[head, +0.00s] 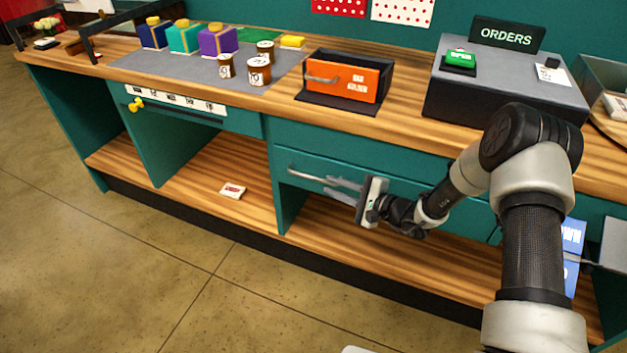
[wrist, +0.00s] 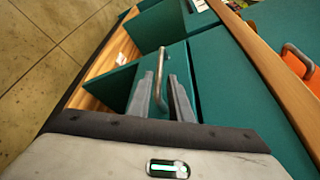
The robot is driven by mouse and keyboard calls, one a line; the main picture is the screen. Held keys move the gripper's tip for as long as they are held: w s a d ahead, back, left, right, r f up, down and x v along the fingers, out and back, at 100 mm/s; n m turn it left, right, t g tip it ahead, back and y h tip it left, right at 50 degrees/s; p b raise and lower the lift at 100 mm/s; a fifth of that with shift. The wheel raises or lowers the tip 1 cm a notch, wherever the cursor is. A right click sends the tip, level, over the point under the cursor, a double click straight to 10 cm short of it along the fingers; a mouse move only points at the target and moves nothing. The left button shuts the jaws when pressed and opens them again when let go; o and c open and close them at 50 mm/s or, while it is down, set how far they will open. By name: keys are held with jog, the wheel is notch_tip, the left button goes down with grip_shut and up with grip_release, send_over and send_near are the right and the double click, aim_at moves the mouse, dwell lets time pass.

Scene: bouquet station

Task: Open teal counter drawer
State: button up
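The teal counter drawer (head: 400,183) is under the worktop and its front looks flush with the counter, so it appears closed. Its grey bar handle (head: 305,174) runs along the front; it also shows in the wrist view (wrist: 161,62). My gripper (head: 335,186) is at the right part of the handle, with its fingers pointing toward the drawer front. In the wrist view the two grey fingers (wrist: 160,84) are apart, one on each side of the handle, with gaps visible. Contact with the bar cannot be told.
The worktop above holds an orange box (head: 350,80) in a dark holder, several jars (head: 259,71) and a grey order station (head: 500,85). An open shelf (head: 390,250) lies below the drawer. The floor (head: 110,260) in front is clear.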

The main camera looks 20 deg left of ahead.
aim_at(318, 180)
jog(key=b+x, duration=0.1)
jog(key=x, duration=0.7)
jog(key=shift+w+a, duration=0.1)
jog(key=shift+a, duration=0.1)
grip_shut()
